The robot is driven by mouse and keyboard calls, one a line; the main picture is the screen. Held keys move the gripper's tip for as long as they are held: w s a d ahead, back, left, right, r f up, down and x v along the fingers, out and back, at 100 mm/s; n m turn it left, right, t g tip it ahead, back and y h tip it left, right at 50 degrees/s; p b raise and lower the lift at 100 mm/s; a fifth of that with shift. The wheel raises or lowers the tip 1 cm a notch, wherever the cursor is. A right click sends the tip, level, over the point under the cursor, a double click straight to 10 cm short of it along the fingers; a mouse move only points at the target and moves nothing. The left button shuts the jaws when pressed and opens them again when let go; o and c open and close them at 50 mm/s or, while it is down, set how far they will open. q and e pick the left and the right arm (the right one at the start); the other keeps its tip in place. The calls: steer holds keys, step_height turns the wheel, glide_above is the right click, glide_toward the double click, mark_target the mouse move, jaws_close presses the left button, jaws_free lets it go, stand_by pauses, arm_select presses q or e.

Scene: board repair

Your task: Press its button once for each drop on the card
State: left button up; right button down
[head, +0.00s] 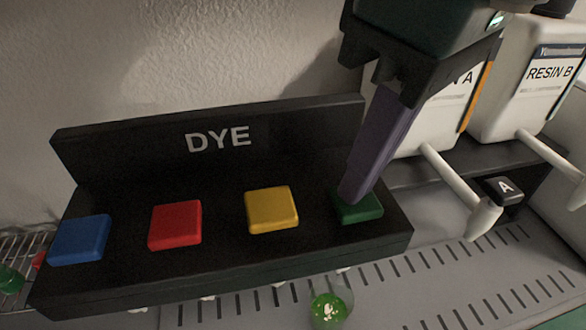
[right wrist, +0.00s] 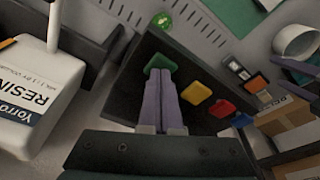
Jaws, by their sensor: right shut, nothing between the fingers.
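A black dye dispenser (head: 219,139) marked "DYE" carries blue (head: 80,239), red (head: 175,225), yellow (head: 271,209) and green (head: 366,211) buttons in a row. My right gripper (head: 352,196) points down with its fingers shut and empty. Its tips are at the green button and cover part of it; I cannot tell whether the button is pushed in. In the right wrist view the closed fingertips (right wrist: 157,82) also meet the green button (right wrist: 161,62). A small clear vessel with green liquid (head: 328,311) stands in front of the dispenser. No drop card is recognisable.
White jugs, one labelled "RESIN B" (head: 530,80), stand behind right with spouts and a black button marked "A" (head: 505,189). A slotted grey tray (head: 440,285) runs along the front. A wire rack (head: 14,246) is at the left edge.

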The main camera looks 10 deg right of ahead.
steer(key=shift+f, duration=0.25)
steer(key=shift+r, duration=0.15)
steer(key=shift+r, duration=0.1)
steer(key=shift+r+p, duration=0.65)
steer(key=shift+r, duration=0.6)
step_height(320, 180, up, 6)
steer(key=shift+p, duration=1.15)
